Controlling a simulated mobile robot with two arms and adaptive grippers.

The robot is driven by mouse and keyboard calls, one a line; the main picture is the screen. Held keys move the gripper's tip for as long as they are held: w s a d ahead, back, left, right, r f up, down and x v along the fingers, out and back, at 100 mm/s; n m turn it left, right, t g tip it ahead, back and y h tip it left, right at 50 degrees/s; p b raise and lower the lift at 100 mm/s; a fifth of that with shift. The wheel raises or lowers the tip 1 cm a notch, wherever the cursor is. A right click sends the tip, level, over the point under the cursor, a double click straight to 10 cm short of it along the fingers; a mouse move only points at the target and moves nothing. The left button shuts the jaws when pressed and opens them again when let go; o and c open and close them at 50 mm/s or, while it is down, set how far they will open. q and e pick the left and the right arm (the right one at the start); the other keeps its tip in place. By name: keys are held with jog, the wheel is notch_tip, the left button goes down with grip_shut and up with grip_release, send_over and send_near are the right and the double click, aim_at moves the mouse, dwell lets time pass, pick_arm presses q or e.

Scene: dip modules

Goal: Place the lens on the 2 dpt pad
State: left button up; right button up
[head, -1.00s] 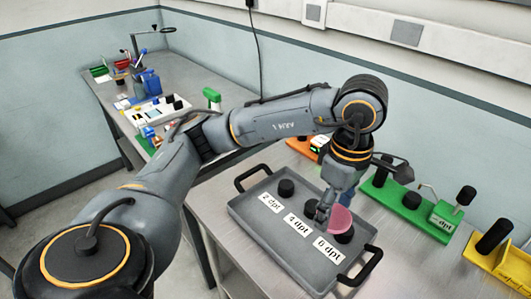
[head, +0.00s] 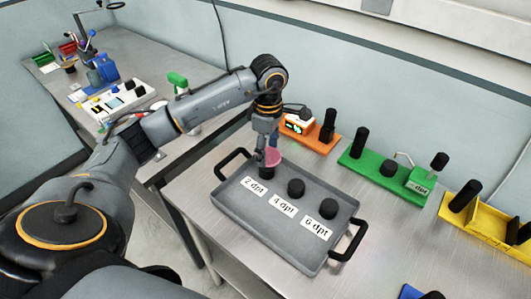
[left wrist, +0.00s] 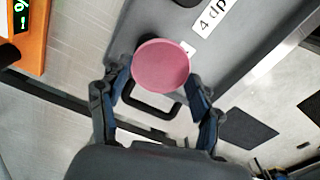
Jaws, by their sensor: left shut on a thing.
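A round pink lens (head: 273,156) is held in my left gripper (head: 266,153) over the 2 dpt end of the grey tray (head: 258,222). In the left wrist view the lens (left wrist: 161,65) sits between the two fingertips (left wrist: 155,85). The black 2 dpt pad (head: 267,173) is just below it, partly covered by lens and gripper. I cannot tell whether lens and pad touch. In the left wrist view the lens hides that pad and most of its label. The 4 dpt pad (head: 296,187) and 6 dpt pad (head: 328,208) are bare. My right gripper is not seen.
The tray has black handles (head: 349,243) at both ends. Behind it stand an orange device (head: 311,133), a green stand (head: 378,172) and a yellow stand (head: 490,218). A second table (head: 150,75) at the left holds several small items.

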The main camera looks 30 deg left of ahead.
aim_at(266, 158)
pick_arm(q)
jog(key=shift+w+a+f, duration=0.3)
jog(key=shift+f, duration=0.25)
jog(key=shift+w+a+f, duration=0.3)
jog(key=shift+f, duration=0.2)
notch_tip(266, 158, down, 3)
jog(key=shift+a+r+p, duration=0.1)
jog(key=shift+p, duration=1.1)
jog(key=shift+f, duration=0.35)
jog(key=o, duration=0.6)
jog(key=shift+f+b, duration=0.1)
jog(key=shift+b, duration=0.2)
jog(key=o, duration=0.4)
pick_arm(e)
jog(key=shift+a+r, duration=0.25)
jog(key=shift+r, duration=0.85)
